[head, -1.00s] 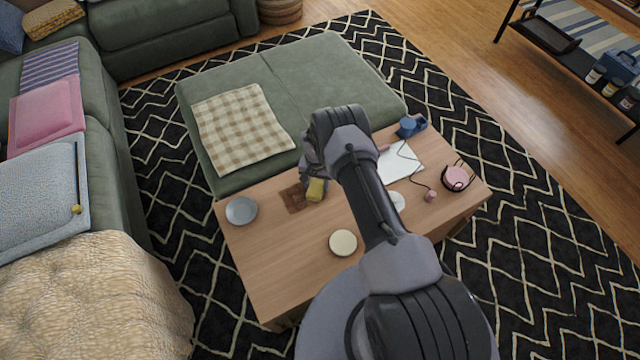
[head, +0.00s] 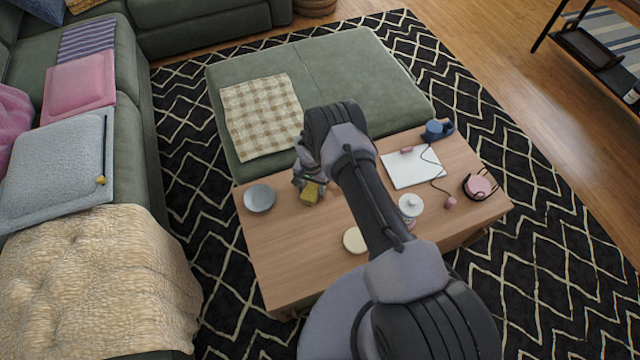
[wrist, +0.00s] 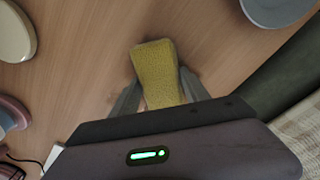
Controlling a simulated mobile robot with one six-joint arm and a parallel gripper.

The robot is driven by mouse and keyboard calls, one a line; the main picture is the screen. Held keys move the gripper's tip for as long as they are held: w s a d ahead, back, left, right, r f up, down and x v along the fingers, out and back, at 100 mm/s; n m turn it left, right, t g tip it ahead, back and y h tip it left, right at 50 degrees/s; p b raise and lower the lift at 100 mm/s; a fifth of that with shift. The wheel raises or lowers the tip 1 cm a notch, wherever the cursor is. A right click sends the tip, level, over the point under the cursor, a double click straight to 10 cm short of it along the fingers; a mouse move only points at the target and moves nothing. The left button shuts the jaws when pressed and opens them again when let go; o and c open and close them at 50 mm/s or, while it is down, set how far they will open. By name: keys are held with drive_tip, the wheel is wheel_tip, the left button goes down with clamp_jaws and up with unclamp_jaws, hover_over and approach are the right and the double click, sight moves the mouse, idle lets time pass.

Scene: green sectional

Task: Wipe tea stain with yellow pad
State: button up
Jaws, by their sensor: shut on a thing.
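My gripper (head: 306,183) is shut on the yellow pad (head: 310,194), a spongy block, over the far left part of the wooden coffee table (head: 290,250). In the wrist view the pad (wrist: 157,72) sits between the two fingers (wrist: 160,88), its free end pointing away from my gripper. I cannot tell whether the pad touches the table. No tea stain shows in either current view; the bare wood around the pad looks clean. My arm and the pad hide part of the tabletop.
A grey-blue bowl (head: 259,198) stands left of the pad. A cream round dish (head: 355,240), white lidded jar (head: 410,205), paper (head: 411,168), blue mug (head: 435,130) and pink corded item (head: 479,186) are also on the table. A green ottoman (head: 340,75) adjoins its far edge.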

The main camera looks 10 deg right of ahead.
sight(299, 192)
drive_tip(key=shift+s+a+f, duration=0.1)
drive_tip(key=shift+s+a, duration=0.1)
drive_tip(key=shift+a, duration=0.85)
drive_tip(key=shift+s+a, duration=0.2)
drive_tip(key=shift+a, duration=0.85)
drive_tip(key=shift+w+a, duration=0.2)
drive_tip(key=shift+w, duration=0.6)
drive_tip(key=shift+w+d+r, duration=0.1)
drive_tip(key=shift+w+d, duration=0.1)
drive_tip(key=shift+d, duration=0.75)
drive_tip(key=shift+w+d+r, duration=0.1)
drive_tip(key=shift+w+d, duration=0.1)
drive_tip(key=shift+d, duration=0.7)
drive_tip(key=shift+w+d+f, duration=0.1)
drive_tip(key=shift+w+d, duration=0.25)
drive_tip(key=shift+d, duration=1.4)
drive_tip(key=shift+w+d+f, duration=0.1)
drive_tip(key=shift+w+d, duration=0.2)
drive_tip(key=shift+d, duration=1.5)
drive_tip(key=shift+w+d+f, duration=0.1)
drive_tip(key=shift+w+d, duration=0.25)
drive_tip(key=shift+d, duration=1.4)
drive_tip(key=shift+r+p, duration=1.75)
drive_tip(key=shift+r, duration=1.3)
drive_tip(key=shift+r+p, duration=0.7)
drive_tip(key=shift+r, duration=0.8)
drive_tip(key=shift+w, duration=0.1)
